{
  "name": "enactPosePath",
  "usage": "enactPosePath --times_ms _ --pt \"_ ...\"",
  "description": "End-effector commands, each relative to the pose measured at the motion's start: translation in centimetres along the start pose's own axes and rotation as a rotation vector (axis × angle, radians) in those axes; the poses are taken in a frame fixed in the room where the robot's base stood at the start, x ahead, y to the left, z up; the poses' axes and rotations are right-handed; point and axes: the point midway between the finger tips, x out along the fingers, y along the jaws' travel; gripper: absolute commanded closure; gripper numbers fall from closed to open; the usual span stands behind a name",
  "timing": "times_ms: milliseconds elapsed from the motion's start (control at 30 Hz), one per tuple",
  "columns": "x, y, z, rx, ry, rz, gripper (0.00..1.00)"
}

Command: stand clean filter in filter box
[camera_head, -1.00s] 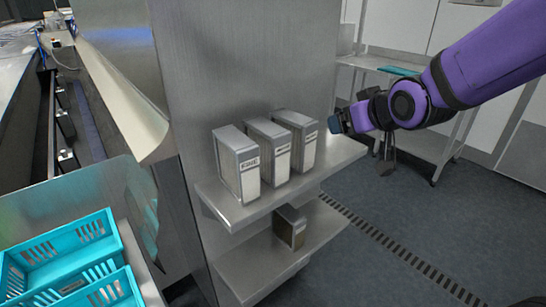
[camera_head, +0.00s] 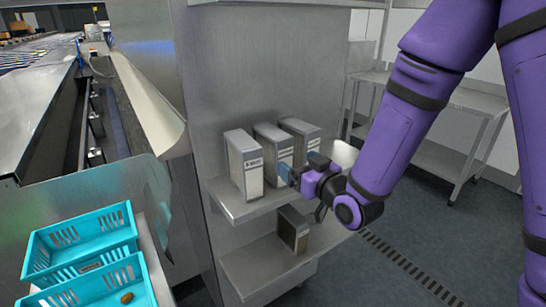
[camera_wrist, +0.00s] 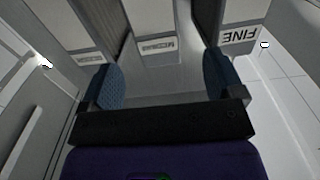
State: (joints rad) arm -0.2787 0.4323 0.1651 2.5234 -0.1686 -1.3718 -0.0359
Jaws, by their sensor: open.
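Three upright grey filters with pale fronts and labels stand in a row on the upper wall shelf (camera_head: 243,212): a near one (camera_head: 245,165), a middle one (camera_head: 271,143) and a far one (camera_head: 300,136). The near one's label reads FINE in the wrist view (camera_wrist: 238,37). The middle filter (camera_wrist: 157,45) faces my jaws there; its label is too blurred to read. My gripper (camera_head: 286,173) is open, its blue fingertips close before the filters; contact cannot be told. I cannot identify a filter box with certainty.
A darker, brown-fronted filter (camera_head: 292,230) stands on the lower shelf (camera_head: 250,272), beneath my gripper. Turquoise crates (camera_head: 82,240) stand at the lower left, with a brown date (camera_head: 127,297) in the nearer one. A steel table (camera_head: 480,100) is behind my arm. The floor at right is clear.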

Motion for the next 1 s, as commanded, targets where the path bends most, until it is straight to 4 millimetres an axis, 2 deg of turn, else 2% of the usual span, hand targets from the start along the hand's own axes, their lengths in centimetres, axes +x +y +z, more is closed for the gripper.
enactPosePath --times_ms 200,467,700,833,1000 --pt "3.2 0.0 -0.1 0.000 0.002 -0.001 0.13" --pt "5.0 0.1 -0.2 0.000 0.000 0.000 0.13" --pt "8.2 0.3 -0.5 0.000 0.001 0.000 0.13" --pt "9.3 0.3 -0.5 0.000 -0.001 0.000 0.13" --pt "9.4 0.4 -0.5 0.000 -0.001 0.000 0.13"
